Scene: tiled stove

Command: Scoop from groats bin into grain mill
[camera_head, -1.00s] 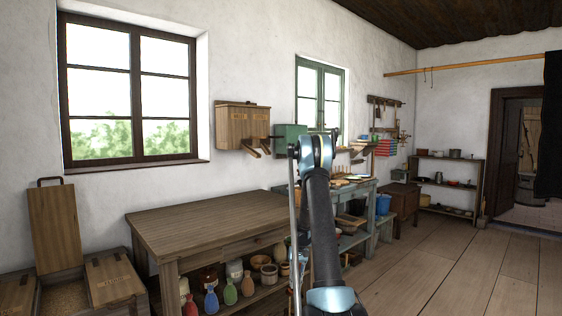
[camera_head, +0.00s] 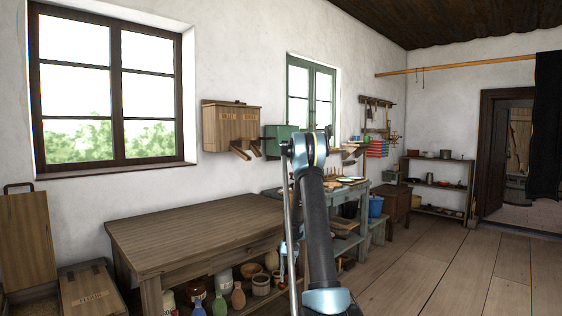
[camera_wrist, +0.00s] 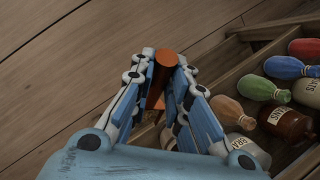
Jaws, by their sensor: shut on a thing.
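My gripper (camera_wrist: 160,85) is shut on an orange-brown rod-like handle in the wrist view, likely the scoop (camera_wrist: 165,60); its bowl is not clear. In the head view my gripper hangs low beside the bench, mostly behind my arm. An open bin (camera_head: 28,298) with its wooden lid (camera_head: 25,240) raised stands at the lower left edge, its inside largely out of frame. I cannot read whether it is the groats bin. A green box (camera_head: 279,139) on the wall, partly behind my arm, may be the grain mill; I cannot tell.
A closed bin (camera_head: 92,290) marked flour stands left of a wooden bench (camera_head: 190,232). Bottles and jars (camera_head: 220,300) fill the shelf below; several bottles (camera_wrist: 262,88) lie close to my gripper's right in the wrist view. A wooden dispenser (camera_head: 231,127) hangs above. Floor at right is clear.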

